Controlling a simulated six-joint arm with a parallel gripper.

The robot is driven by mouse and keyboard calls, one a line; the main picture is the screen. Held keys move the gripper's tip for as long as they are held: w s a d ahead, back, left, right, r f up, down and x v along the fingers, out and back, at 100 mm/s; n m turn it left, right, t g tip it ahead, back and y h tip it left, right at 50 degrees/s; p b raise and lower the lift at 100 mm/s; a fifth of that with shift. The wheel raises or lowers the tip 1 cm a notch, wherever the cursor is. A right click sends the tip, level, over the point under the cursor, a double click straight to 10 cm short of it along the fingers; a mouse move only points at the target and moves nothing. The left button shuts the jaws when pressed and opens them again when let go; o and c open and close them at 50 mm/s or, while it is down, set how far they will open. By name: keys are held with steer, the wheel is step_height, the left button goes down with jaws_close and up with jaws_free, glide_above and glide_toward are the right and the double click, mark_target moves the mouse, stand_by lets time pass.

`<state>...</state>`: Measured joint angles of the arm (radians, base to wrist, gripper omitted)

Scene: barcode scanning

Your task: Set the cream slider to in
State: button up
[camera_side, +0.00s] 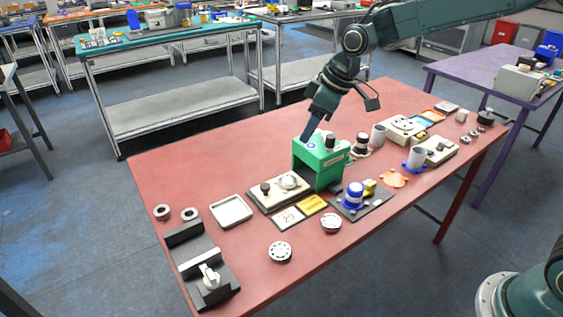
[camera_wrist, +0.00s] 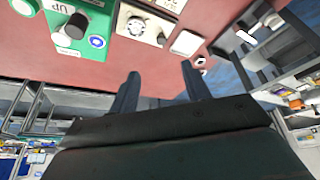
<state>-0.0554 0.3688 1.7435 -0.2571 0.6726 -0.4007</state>
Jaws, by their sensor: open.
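My gripper (camera_side: 308,130) is in the side view just behind and above the left part of the green box (camera_side: 325,170). In the wrist view its two dark fingers (camera_wrist: 159,75) are apart with nothing between them. A cream panel (camera_side: 263,204) with a dark knob and a pale dial lies left of the green box; it also shows in the wrist view (camera_wrist: 122,22). Another cream block (camera_side: 437,152) with a dark piece on top sits at the right. I cannot tell which cream unit is the slider, or its setting.
The green box has a dark knob on top. A blue-and-white object (camera_side: 352,196) stands on a dark mat. A white tray (camera_side: 231,211) and a black fixture (camera_side: 187,262) with a white handle are at the left.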

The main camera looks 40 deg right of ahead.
steer(key=n, duration=0.2)
glide_above(266, 185)
steer(key=s+d, duration=0.4)
step_height(266, 185, down, 7)
steer(key=shift+f+g+y, duration=0.15)
steer(key=shift+g+y, duration=0.15)
steer(key=x, duration=1.3)
steer(key=shift+a+f, duration=0.1)
steer(key=shift+f, duration=0.25)
jaws_close()
